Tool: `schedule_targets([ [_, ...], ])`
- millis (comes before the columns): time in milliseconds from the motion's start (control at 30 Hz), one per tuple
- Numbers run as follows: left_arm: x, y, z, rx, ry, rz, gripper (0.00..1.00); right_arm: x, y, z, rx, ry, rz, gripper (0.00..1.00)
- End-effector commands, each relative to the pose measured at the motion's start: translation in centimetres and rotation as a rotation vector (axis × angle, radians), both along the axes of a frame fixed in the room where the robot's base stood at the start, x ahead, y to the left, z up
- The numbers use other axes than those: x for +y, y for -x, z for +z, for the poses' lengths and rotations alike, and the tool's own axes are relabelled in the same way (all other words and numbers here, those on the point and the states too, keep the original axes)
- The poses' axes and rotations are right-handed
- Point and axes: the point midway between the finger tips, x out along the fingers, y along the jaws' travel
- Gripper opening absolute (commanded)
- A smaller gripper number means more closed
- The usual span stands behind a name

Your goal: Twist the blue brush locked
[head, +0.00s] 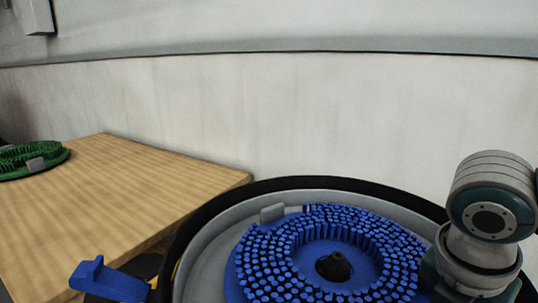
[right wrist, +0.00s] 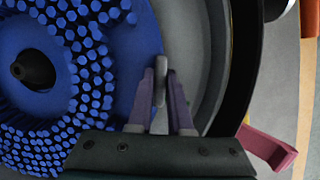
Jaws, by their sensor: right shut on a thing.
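The blue brush (head: 245,285) is a disc with rings of blue bristles. It lies bristles up in a round grey housing with a black rim, over a dark central cone (head: 334,266). One grey tab (head: 272,213) stands at its far left edge. In the right wrist view, the blue brush (right wrist: 130,60) fills the left side. My right gripper (right wrist: 160,92) is shut on another upright grey tab (right wrist: 160,75) at the brush's edge. In the head view my right arm hides that tab and the fingers. My left gripper is not in view.
A blue lever (head: 108,280) sticks out left of the housing's black rim (head: 310,182). A pinkish-red lever (right wrist: 268,148) lies outside the rim in the right wrist view. A wooden table (head: 120,185) at left bears a green brush (head: 50,163). A pale wall stands behind.

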Motion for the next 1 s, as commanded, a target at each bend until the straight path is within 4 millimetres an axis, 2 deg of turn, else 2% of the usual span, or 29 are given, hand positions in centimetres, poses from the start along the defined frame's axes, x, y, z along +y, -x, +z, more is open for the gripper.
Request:
schedule_targets([
  [600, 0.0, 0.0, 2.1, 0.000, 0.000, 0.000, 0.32, 2.1, 1.2, 0.2, 0.005, 0.003, -0.132, 0.00],
  [1000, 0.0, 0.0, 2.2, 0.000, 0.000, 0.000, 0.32, 2.3, 1.3, 0.1, 0.002, 0.006, -0.151, 0.00],
])
